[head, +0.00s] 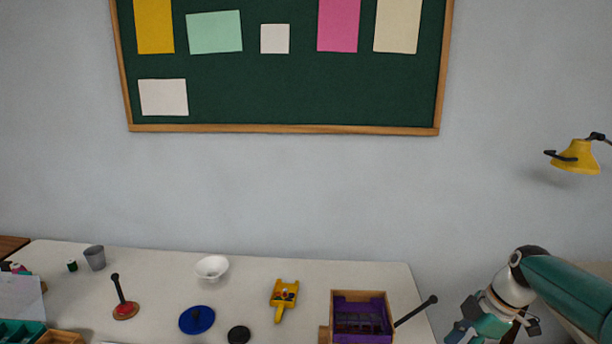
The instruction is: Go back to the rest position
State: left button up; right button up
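My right gripper (485,328) is in the lower right corner of the head view, at the end of the teal arm that comes in from the right. It is beyond the right end of the white table (240,262), beside the wooden box with the purple inside (362,303). It is cut by the lower picture edge, and its fingers are too unclear to tell open from shut. I see nothing held in it. My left arm and gripper are not in view.
A black-knobbed rod (418,309) sticks out from the box towards my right gripper. The table also holds a yellow paddle-shaped piece (283,296), a blue lid (197,320), a white bowl (211,267) and a grey cup (95,258). A yellow lamp (576,158) hangs at right.

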jog(key=s+a+f+m, duration=0.3)
jog(key=a+f+m, duration=0.15)
jog(key=f, duration=0.55)
jog(key=s+a+f+m, duration=0.25)
jog(key=a+f, duration=0.25)
jog(key=f, duration=0.5)
jog(key=s+a+f+m, duration=0.4)
jog(key=s+f+m, duration=0.1)
jog(key=s, duration=0.4)
jog(key=s+a+f+m, duration=0.4)
jog(key=s+f+m, duration=0.2)
jog(key=s, duration=0.4)
jog(key=shift+s+a, duration=0.25)
jog(key=shift+s, duration=0.05)
